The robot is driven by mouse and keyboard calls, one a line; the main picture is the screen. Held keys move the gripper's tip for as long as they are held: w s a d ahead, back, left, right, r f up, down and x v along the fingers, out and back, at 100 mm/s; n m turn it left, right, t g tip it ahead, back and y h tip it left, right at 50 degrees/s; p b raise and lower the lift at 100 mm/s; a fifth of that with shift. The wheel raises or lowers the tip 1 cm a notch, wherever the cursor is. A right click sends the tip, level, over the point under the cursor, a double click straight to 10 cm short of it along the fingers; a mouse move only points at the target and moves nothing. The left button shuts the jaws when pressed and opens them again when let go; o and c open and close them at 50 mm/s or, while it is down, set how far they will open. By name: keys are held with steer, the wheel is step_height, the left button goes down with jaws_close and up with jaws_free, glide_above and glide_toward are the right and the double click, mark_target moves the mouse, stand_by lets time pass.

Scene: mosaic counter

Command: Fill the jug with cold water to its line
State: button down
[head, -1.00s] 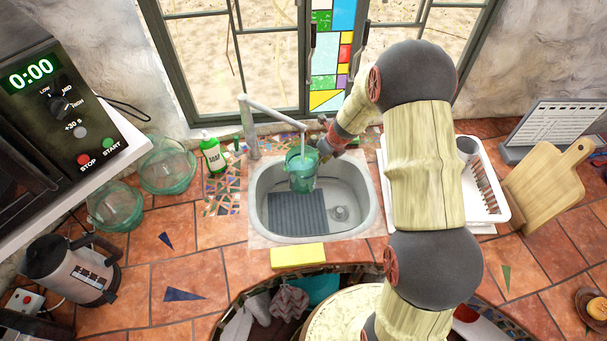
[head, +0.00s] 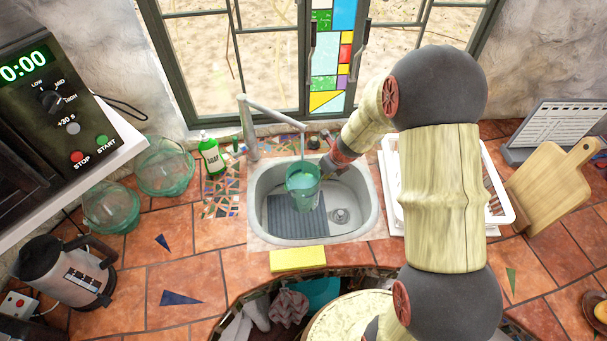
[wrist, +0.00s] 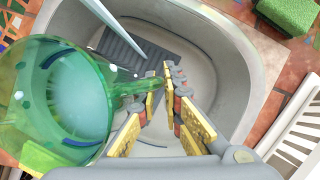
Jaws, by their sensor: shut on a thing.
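The green clear jug (head: 302,187) hangs over the sink (head: 262,222), with pale water inside. In the wrist view the jug (wrist: 30,105) fills the left side, and a whitish water surface shows through its mouth. I cannot make out its fill line. My gripper (head: 327,167) is shut on the jug's handle; in the wrist view my gripper's yellow-padded fingers (wrist: 160,104) are around the handle. The grey tap (head: 248,128) stands behind the sink, its spout reaching toward the jug. A thin pale streak below the spout looks like water; whether it enters the jug is unclear.
A yellow sponge (head: 298,259) lies at the sink's front edge. A green soap bottle (head: 211,156) and glass bowls (head: 164,168) stand left of the sink. A white dish rack (head: 503,215) is at its right, partly behind my arm. The basin below the jug holds a dark ribbed mat (head: 290,215).

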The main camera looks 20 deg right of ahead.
steer(key=shift+w+r, duration=0.15)
steer(key=shift+w+d+r+p, duration=0.1)
steer(key=shift+w+p, duration=0.15)
steer(key=shift+p, duration=0.1)
steer(key=w+d+p, duration=0.1)
steer(key=w+p, duration=0.2)
steer(key=w, duration=0.1)
steer(key=shift+s+a+b, duration=0.2)
steer(key=shift+s+b, duration=0.2)
steer(key=shift+s, duration=0.4)
steer(key=shift+s+a+b, duration=0.15)
steer(key=shift+s+b, duration=0.25)
steer(key=shift+s, duration=0.35)
steer(key=shift+s+a+b, duration=0.2)
steer(key=shift+s+b, duration=0.2)
steer(key=shift+s, duration=0.4)
